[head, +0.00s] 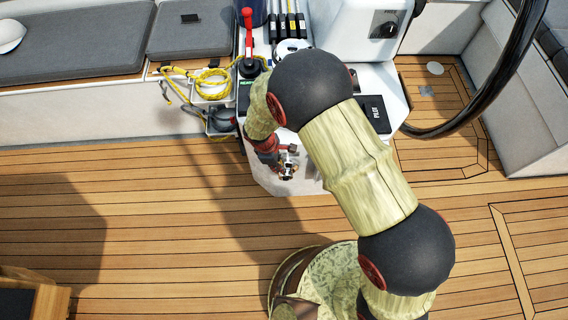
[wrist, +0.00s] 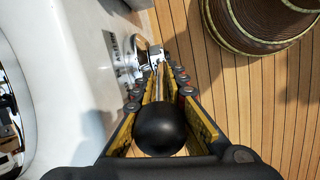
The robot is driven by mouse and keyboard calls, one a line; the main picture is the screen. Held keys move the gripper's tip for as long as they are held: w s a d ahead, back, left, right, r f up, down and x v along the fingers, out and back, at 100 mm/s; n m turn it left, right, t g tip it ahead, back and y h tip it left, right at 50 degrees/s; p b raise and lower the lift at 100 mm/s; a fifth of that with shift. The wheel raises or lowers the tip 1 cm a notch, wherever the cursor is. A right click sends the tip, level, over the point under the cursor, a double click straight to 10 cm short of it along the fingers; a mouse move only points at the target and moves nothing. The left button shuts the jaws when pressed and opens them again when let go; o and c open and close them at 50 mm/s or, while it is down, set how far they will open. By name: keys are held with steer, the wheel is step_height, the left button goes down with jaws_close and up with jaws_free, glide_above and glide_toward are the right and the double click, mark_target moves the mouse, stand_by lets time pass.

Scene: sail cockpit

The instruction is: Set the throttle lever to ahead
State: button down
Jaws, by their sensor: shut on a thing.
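The throttle lever (wrist: 157,82) shows in the wrist view as a thin metal shaft with a round black knob. Its chrome mount (wrist: 141,60) is on the side of the white pedestal, beside small lettering too blurred to read. My gripper (wrist: 159,93) is shut on the lever, with the knob between the yellow-padded fingers, close to the palm. In the head view my gripper (head: 272,154) is at the pedestal's lower front, and small chrome parts show beside it. My arm hides much of the pedestal there. I cannot tell the lever's exact setting.
The white pedestal (head: 278,184) also carries a red-handled lever (head: 248,32) and a dark panel marked PILOT (head: 374,113). A yellow rope (head: 208,78) lies beside it, near grey cushions (head: 75,45). A black wheel rim (head: 500,75) curves at right. The teak floor (head: 150,220) is mostly clear.

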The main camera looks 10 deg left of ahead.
steer(key=shift+s+a+f+h, duration=0.15)
steer(key=shift+a+h, duration=0.25)
steer(key=shift+h, duration=0.05)
steer(key=shift+s+a+f+h, duration=0.1)
steer(key=shift+a+f+h, duration=0.05)
steer(key=shift+a+h, duration=0.25)
steer(key=c, duration=1.8)
jaws_free()
steer(key=shift+r, duration=0.2)
steer(key=v, duration=1.1)
steer(key=shift+s+r, duration=0.25)
steer(key=shift+r, duration=0.05)
steer(key=shift+a, duration=0.1)
